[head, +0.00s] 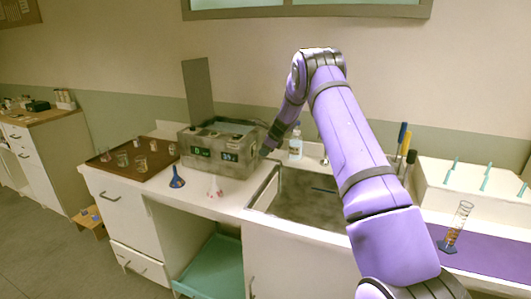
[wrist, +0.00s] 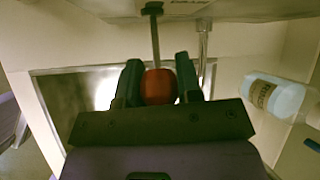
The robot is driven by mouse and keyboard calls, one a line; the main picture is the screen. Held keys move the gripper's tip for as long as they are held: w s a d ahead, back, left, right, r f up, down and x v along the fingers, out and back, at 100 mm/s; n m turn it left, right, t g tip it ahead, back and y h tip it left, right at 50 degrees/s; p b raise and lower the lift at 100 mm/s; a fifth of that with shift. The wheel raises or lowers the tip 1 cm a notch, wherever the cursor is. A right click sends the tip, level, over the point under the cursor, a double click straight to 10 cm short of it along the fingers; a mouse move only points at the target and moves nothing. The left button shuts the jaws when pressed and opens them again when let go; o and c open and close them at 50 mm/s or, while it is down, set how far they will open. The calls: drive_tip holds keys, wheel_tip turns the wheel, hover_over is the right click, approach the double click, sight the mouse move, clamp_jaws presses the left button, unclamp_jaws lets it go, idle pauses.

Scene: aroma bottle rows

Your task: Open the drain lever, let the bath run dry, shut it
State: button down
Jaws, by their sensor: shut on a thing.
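The bath (head: 202,162) is a grey metal box with small green displays, standing left of the sink. Its top is open, with a pale bluish surface inside, and a grey panel (head: 198,92) stands upright behind it. My gripper (head: 266,149) is at the bath's right side. In the wrist view my gripper (wrist: 159,82) is shut on a red knob (wrist: 158,88), one dark finger on each side. The knob sits on the end of a thin dark rod (wrist: 155,40), which looks like the drain lever. The head view does not show the knob clearly.
The sink (head: 300,198) lies just right of the bath, partly behind my arm. A clear bottle (head: 295,146) stands behind the sink; a labelled bottle (wrist: 275,95) is close on the right in the wrist view.

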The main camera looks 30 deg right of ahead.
drive_tip(key=shift+w+r+g+h, duration=0.1)
drive_tip(key=shift+r+g+h, duration=0.1)
drive_tip(key=shift+g+h, duration=0.1)
idle(0.4)
drive_tip(key=c, duration=0.8)
unclamp_jaws()
drive_tip(key=shift+r, duration=0.1)
drive_tip(key=v, duration=1)
drive_tip(key=shift+d+r, duration=0.1)
drive_tip(key=shift+r, duration=0.1)
